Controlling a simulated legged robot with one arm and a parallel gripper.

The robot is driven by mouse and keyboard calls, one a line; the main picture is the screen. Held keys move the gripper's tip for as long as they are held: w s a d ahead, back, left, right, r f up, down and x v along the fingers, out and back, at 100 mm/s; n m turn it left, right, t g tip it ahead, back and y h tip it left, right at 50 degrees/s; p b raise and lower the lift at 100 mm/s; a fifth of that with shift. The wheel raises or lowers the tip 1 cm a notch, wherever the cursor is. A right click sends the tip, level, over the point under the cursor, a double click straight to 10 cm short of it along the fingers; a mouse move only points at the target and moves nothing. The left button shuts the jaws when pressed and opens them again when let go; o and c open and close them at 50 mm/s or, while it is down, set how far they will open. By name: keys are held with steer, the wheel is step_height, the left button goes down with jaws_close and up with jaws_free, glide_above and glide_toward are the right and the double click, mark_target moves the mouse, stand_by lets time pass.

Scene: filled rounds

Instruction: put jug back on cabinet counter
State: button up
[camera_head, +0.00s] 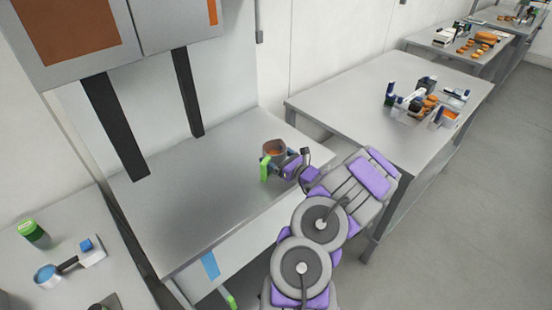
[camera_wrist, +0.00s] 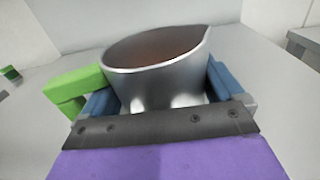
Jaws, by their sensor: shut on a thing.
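The jug is a round metal vessel with a green handle and a brown inside. In the wrist view the jug (camera_wrist: 155,80) sits upright between the blue pads of my gripper (camera_wrist: 165,98), with its green handle at the left. My gripper is shut on it. In the head view the jug (camera_head: 274,147) is at the right part of the grey cabinet counter (camera_head: 190,200), held by my gripper (camera_head: 277,165). I cannot tell whether its base touches the counter. My gripper hides its lower part.
Wall cabinets (camera_head: 65,35) hang above the counter on dark posts (camera_head: 115,125). A table (camera_head: 350,90) with several tools stands at the right. The counter's middle is clear.

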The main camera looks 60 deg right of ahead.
steer(key=o, duration=1.2)
steer(key=s, duration=0.4)
steer(key=s+a+p, duration=0.1)
steer(key=s, duration=0.3)
steer(key=s+p, duration=0.1)
steer(key=s, duration=0.3)
steer(key=shift+a, duration=0.4)
